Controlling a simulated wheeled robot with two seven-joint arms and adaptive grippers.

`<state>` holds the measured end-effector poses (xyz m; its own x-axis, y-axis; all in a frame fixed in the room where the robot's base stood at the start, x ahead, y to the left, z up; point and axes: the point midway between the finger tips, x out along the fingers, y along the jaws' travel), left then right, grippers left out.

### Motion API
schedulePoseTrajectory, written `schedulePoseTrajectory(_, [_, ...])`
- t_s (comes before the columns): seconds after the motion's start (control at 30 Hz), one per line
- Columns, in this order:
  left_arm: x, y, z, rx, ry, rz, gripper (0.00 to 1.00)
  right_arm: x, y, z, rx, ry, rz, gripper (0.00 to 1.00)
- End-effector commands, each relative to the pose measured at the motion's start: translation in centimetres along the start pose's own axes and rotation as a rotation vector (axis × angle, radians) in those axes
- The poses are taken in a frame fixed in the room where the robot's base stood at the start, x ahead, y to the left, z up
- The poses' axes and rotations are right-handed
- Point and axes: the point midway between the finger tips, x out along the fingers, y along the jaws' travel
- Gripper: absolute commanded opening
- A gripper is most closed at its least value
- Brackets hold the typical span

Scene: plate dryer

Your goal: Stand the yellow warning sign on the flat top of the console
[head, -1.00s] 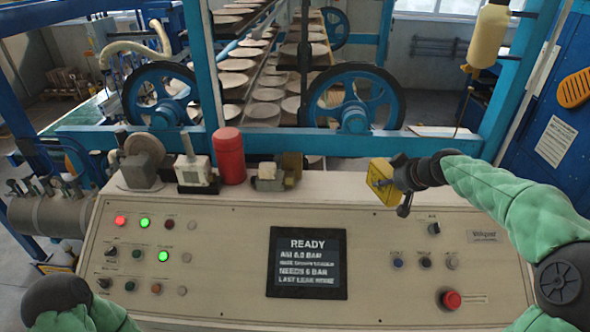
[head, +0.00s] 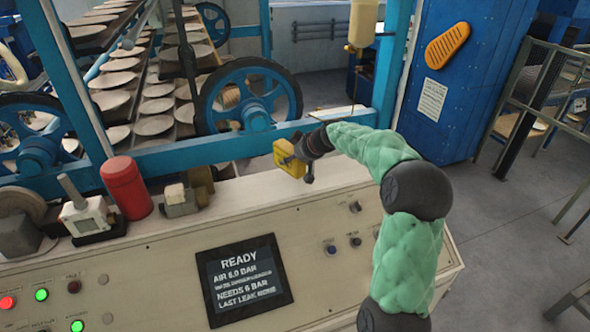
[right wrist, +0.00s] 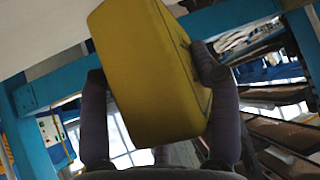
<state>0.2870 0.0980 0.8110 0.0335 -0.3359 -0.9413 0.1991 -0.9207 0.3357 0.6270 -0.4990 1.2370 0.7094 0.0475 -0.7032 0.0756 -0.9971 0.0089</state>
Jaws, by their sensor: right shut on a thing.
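The yellow warning sign (head: 287,157) is in my right gripper (head: 303,166), over the back right part of the console's flat top (head: 245,195). In the right wrist view the sign (right wrist: 150,70) fills the middle, with the two dark fingers of my right gripper (right wrist: 160,105) on either side of it. In the head view its lower edge is close to the console top; I cannot tell whether it touches. My left gripper is out of the head view.
A red cylinder (head: 126,188), a small grey and tan fitting (head: 182,200) and a white device (head: 88,216) stand on the top to the left. The sloped panel with a screen (head: 243,280) is in front. Blue machine frame (head: 180,157) runs behind. The top beside the sign is clear.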

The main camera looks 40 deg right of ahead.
Motion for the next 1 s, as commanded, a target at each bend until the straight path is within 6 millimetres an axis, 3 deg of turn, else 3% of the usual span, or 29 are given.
schedulePoseTrajectory(0.3, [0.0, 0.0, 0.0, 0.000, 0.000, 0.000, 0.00, 5.2, 3.3, 1.5, 0.002, 0.000, 0.000, 0.22])
schedulePoseTrajectory(0.63, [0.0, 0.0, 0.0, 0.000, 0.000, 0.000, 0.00, 6.9, 4.4, 2.1, 0.002, 0.000, 0.001, 0.22])
schedulePoseTrajectory(0.83, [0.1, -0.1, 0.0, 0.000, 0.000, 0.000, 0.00, 8.8, 4.2, 4.1, 0.002, -0.001, 0.000, 0.22])
schedulePoseTrajectory(1.0, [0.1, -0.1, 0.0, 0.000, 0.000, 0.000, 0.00, 8.9, 4.3, 4.1, 0.000, 0.002, 0.002, 0.22])
